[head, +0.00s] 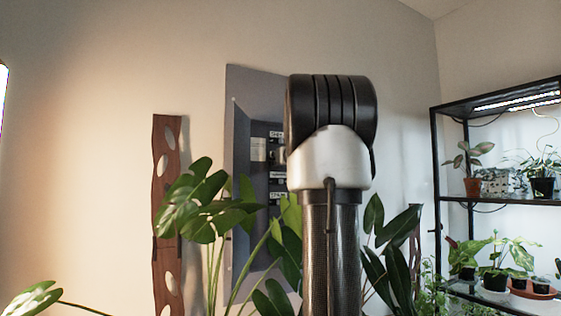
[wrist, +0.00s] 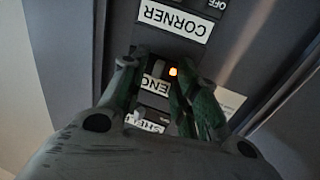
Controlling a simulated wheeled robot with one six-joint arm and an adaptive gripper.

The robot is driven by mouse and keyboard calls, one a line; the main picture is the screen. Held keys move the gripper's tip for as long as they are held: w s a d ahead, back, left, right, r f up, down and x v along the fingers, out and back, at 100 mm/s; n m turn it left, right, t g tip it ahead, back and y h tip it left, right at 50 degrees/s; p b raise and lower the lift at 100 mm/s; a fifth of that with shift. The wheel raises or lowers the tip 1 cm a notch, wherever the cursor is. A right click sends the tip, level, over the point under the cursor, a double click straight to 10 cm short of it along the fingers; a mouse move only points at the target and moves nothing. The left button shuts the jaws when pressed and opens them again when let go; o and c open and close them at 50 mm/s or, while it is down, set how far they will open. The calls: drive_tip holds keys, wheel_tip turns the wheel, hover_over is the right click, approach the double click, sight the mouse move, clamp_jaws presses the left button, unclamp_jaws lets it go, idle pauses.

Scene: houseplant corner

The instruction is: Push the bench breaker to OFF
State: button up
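The grey breaker panel (head: 262,92) hangs on the wall in the head view, partly hidden behind my arm and by leaves. In the wrist view a label reading CORNER (wrist: 174,19) is at the top. Below it is a partly covered label showing "ENC" (wrist: 155,84), likely the bench one, with a lit orange lamp (wrist: 173,72) near it. My gripper (wrist: 156,78) has its two fingers apart, one each side of that label, with nothing held between them. The bench switch's position and any contact are unclear. In the head view my gripper is hidden behind my arm.
A label that seems to read SHELF (wrist: 147,122) lies lower, partly behind my gripper. Large leaves (head: 205,205) stand in front of the panel. A wooden strip (head: 165,250) is at its left. A black plant shelf (head: 500,201) stands at the right.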

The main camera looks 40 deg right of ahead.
drive_tip(key=v, duration=1.2)
drive_tip(key=d+f, duration=0.2)
drive_tip(key=d, duration=0.6)
drive_tip(key=w+a+r+n+t+y, duration=0.1)
drive_tip(key=w+a+r+n+y, duration=0.1)
drive_tip(key=w, duration=0.8)
drive_tip(key=shift+w+y, duration=0.3)
drive_tip(key=shift+y, duration=0.4)
